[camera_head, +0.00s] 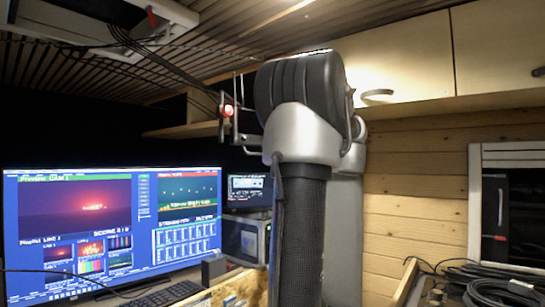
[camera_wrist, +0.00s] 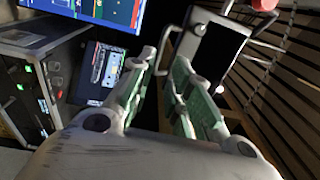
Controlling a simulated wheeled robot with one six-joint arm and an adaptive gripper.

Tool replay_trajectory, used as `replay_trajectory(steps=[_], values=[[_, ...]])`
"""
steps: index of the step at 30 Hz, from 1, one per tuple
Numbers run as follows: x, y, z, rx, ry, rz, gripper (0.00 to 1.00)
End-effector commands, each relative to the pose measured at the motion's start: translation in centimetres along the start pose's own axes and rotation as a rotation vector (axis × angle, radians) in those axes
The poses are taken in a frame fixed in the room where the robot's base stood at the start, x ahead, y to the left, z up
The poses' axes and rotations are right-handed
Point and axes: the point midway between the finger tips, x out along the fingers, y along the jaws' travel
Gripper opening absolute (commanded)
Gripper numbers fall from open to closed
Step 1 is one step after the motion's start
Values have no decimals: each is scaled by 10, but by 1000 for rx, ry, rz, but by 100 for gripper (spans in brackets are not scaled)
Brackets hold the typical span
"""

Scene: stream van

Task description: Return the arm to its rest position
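My arm (camera_head: 303,150) stands raised in the middle of the head view, with its dark rounded joint near the ceiling. My gripper (camera_wrist: 160,62) shows in the wrist view, its two fingers with green inner pads apart and nothing held between them. The gripper cannot be made out in the head view. A dark-screened device with a light frame and handle (camera_wrist: 212,52) lies beyond the fingertips; I cannot tell how far off it is.
A large monitor (camera_head: 110,220) is at left, with a keyboard (camera_head: 168,294) below. A red lamp (camera_head: 228,110) on a bracket shows beside my arm. Upper cabinets (camera_head: 400,65) hang at right, above coiled black cables (camera_head: 490,285). Rack equipment (camera_wrist: 28,85) is at left in the wrist view.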

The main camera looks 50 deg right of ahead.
Motion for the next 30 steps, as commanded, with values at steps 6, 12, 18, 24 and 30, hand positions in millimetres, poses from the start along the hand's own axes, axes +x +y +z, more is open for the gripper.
replay_trajectory(steps=[6,12,18,24,30], values=[[-2,0,0,0,0,0,19],[-2,0,0,0,0,0,19],[-2,0,-1,7,3,0,19],[-20,62,-8,42,41,192,19],[-71,172,43,28,1,597,19]])
